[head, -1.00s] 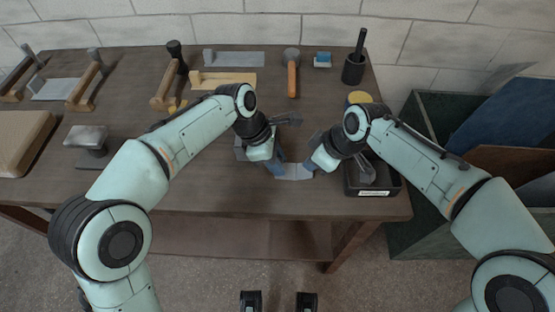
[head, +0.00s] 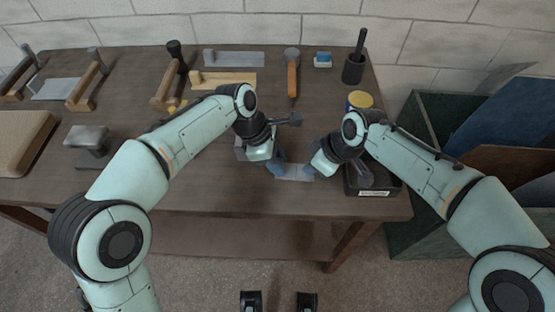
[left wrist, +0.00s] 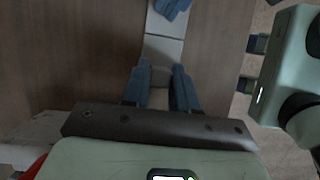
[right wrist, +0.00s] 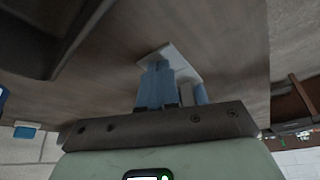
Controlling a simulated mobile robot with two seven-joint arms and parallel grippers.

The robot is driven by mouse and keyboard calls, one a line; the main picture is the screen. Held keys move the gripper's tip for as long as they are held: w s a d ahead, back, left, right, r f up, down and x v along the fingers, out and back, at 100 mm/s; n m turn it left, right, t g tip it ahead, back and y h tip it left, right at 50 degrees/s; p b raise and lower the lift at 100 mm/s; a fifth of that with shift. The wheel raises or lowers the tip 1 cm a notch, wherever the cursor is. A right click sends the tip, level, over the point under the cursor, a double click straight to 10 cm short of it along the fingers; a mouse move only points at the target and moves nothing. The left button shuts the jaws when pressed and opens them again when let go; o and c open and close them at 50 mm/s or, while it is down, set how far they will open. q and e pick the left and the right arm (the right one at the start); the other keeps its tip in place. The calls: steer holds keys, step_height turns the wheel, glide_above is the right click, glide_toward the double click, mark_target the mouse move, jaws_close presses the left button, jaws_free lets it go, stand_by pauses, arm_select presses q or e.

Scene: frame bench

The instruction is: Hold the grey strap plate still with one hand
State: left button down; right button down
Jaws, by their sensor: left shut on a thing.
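The grey strap plate (head: 293,173) is a thin flat strip near the front of the bench, between my two grippers in the head view. In the left wrist view the plate (left wrist: 162,48) runs away from my left gripper (left wrist: 161,75), whose blue fingers are shut on its near end. In the head view my left gripper (head: 277,169) is at the plate's left end. My right gripper (head: 309,170) is at the right end. In the right wrist view the plate (right wrist: 178,61) shows at the right fingertips (right wrist: 175,75); whether they grip it is unclear.
A black tray (head: 376,191) with a label stands right of the plate, under my right arm. A grey fixture with a dark handle (head: 287,120) is partly hidden behind my left wrist. An orange-handled tool (head: 292,78) lies farther back.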

step_height(320, 180, up, 8)
stand_by(0.8)
stand_by(0.3)
arm_select(q)
steer(key=c, duration=0.8)
jaws_free()
steer(key=v, duration=1.2)
